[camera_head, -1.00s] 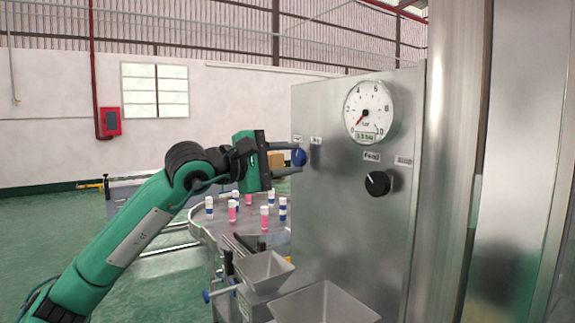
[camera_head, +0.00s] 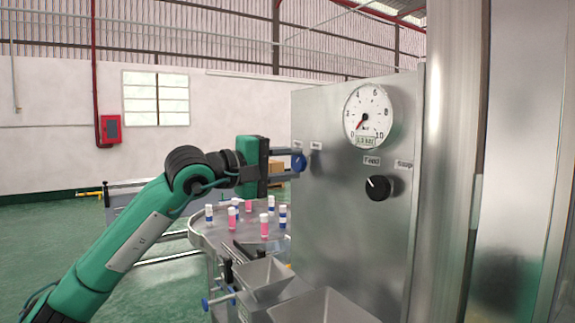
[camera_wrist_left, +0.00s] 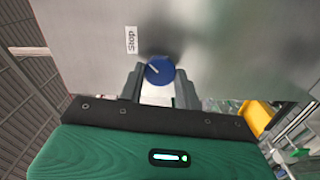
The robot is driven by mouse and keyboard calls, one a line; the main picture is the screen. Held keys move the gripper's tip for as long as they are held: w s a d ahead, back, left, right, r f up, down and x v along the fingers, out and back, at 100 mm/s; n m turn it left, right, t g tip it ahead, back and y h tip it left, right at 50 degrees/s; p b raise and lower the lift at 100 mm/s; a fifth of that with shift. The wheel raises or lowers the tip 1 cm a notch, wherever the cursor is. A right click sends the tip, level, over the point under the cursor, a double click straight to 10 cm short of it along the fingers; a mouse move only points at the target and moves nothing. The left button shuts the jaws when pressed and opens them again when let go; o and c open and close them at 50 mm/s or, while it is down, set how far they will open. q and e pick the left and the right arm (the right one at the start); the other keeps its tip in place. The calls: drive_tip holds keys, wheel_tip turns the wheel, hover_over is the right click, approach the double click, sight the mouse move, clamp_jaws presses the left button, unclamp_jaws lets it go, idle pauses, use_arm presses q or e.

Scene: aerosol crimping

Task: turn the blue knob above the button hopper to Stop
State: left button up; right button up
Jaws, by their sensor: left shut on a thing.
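The blue knob (camera_head: 299,162) sits on the left part of the steel panel (camera_head: 345,230), above the hoppers. It also shows in the left wrist view (camera_wrist_left: 159,71), with a white mark on its upper-left side, roughly toward the "Stop" label (camera_wrist_left: 131,40). My left gripper (camera_head: 296,163) reaches in from the left, with its fingers level and one above the other. It is shut on the blue knob; the fingers hide part of its sides. My right gripper is not in view.
A black knob (camera_head: 377,188) and a round gauge (camera_head: 368,115) are on the panel to the right. Below are a smaller hopper (camera_head: 264,276) and a larger hopper (camera_head: 322,306). A round table (camera_head: 212,237) with several pink and blue capped cans stands behind.

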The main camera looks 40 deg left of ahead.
use_arm(q)
drive_tip(key=o, duration=1)
drive_tip(key=shift+c, duration=0.2)
drive_tip(key=b+v, duration=0.7)
drive_tip(key=v, duration=0.6)
drive_tip(key=shift+s, duration=0.35)
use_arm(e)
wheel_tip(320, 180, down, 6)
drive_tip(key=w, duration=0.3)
use_arm(q)
drive_tip(key=shift+f, duration=0.1)
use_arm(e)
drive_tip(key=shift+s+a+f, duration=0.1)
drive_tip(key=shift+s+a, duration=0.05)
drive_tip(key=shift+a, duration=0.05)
